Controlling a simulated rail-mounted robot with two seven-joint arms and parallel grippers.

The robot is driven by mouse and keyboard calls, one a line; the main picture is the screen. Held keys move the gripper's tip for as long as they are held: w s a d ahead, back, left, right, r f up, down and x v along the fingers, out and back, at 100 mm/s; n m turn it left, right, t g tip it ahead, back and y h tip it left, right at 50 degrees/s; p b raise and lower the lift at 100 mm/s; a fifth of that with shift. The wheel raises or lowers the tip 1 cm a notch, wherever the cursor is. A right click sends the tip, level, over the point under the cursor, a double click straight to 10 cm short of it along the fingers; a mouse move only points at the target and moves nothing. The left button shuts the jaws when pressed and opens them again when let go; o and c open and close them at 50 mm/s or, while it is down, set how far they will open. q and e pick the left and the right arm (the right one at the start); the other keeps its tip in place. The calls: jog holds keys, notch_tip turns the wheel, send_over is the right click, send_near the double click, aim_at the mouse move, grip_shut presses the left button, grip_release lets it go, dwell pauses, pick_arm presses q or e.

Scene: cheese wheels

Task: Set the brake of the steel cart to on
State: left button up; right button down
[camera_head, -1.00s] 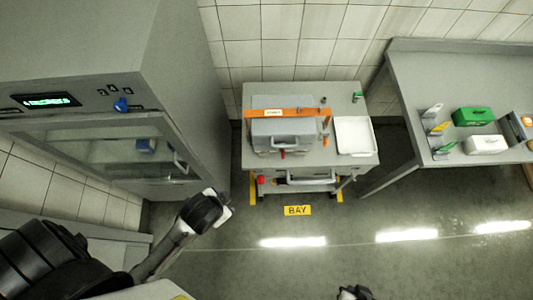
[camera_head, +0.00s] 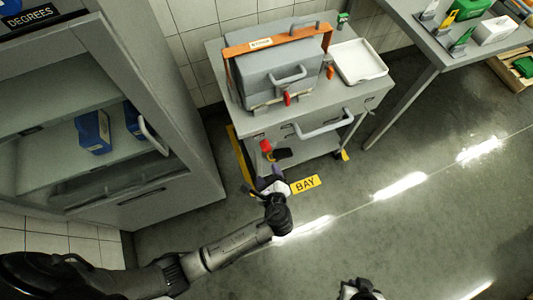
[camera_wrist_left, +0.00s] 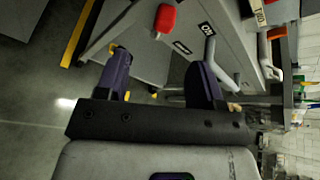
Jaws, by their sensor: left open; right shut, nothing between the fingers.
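The steel cart (camera_head: 300,118) stands against the tiled wall, its front toward me. A red knob (camera_head: 265,146), apparently the brake handle, sits low at its front left. In the left wrist view the red knob (camera_wrist_left: 165,18) shows near the top, with two dark labels with white marks beside it. My right gripper (camera_head: 358,290) is at the bottom edge, shut and empty.
A grey box with an orange frame (camera_head: 272,36) and a white tray (camera_head: 359,62) are on the cart. A tall cabinet (camera_head: 172,130) stands left, a side table (camera_head: 420,42) right. A yellow BAY sign (camera_head: 305,184) marks the floor, which is clear to the right.

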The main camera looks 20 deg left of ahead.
aim_at(267, 151)
pick_arm(q)
jog(key=shift+m+t, duration=0.6)
jog(key=shift+m, duration=0.2)
jog(key=b+x, duration=0.1)
jog(key=x, duration=0.3)
jog(key=f+b+x, duration=0.1)
jog(key=b+x, duration=0.1)
jog(key=x, duration=0.2)
jog(key=d+b+x, duration=0.1)
jog(key=x, duration=0.4)
jog(key=shift+w+d+f+b, duration=0.1)
jog(key=shift+d+f+b, duration=0.05)
jog(key=shift+f+b, duration=0.15)
jog(key=shift+w+a+f, duration=0.2)
jog(key=shift+w+a, duration=0.2)
jog(key=shift+w, duration=0.2)
pick_arm(e)
notch_tip(267, 151, down, 6)
jog(key=shift+s+a, duration=0.2)
jog(key=shift+d, duration=0.1)
pick_arm(q)
grip_shut()
